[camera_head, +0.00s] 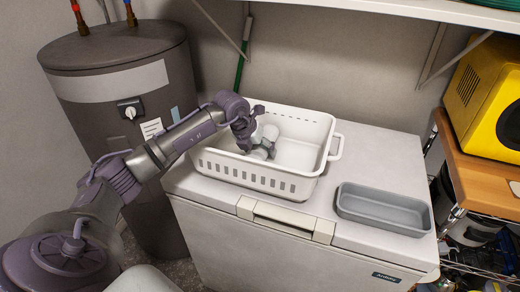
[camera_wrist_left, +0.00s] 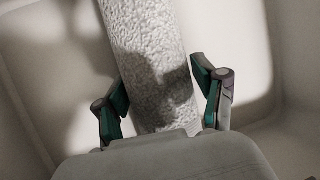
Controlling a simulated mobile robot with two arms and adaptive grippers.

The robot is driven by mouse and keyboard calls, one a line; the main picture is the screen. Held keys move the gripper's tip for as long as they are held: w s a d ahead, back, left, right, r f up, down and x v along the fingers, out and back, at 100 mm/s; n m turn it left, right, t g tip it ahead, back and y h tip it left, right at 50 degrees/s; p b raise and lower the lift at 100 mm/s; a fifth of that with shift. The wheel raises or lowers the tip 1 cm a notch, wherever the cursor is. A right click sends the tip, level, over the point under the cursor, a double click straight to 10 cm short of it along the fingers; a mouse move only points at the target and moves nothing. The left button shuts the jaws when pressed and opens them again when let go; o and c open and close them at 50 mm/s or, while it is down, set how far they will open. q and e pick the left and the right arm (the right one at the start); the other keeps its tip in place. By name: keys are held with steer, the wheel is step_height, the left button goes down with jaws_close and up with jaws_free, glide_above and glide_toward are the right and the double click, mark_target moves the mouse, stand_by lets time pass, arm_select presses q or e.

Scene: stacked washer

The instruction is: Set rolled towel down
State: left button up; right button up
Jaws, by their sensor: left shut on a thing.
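The rolled towel (camera_wrist_left: 155,65) is a pale, rough-textured roll in the left wrist view, lying between the two fingers of my left gripper (camera_wrist_left: 164,88). My left gripper (camera_head: 259,149) is shut on it. In the head view the gripper reaches down inside the white basket (camera_head: 262,179), and the towel is small and partly hidden there by the gripper. I cannot tell whether the towel touches the basket floor. My right gripper is not in view.
The basket stands on a white chest freezer (camera_head: 385,160). A grey tray (camera_head: 384,209) lies to its right. A dark water heater (camera_head: 125,100) stands at left. A shelf (camera_head: 400,9) hangs above, and a yellow appliance (camera_head: 487,95) sits at right.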

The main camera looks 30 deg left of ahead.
arm_select(q)
steer(key=shift+f, duration=0.1)
steer(key=o, duration=1.2)
steer(key=b+v, duration=0.1)
steer(key=v, duration=1.1)
steer(key=shift+r+b, duration=0.2)
steer(key=shift+b, duration=0.15)
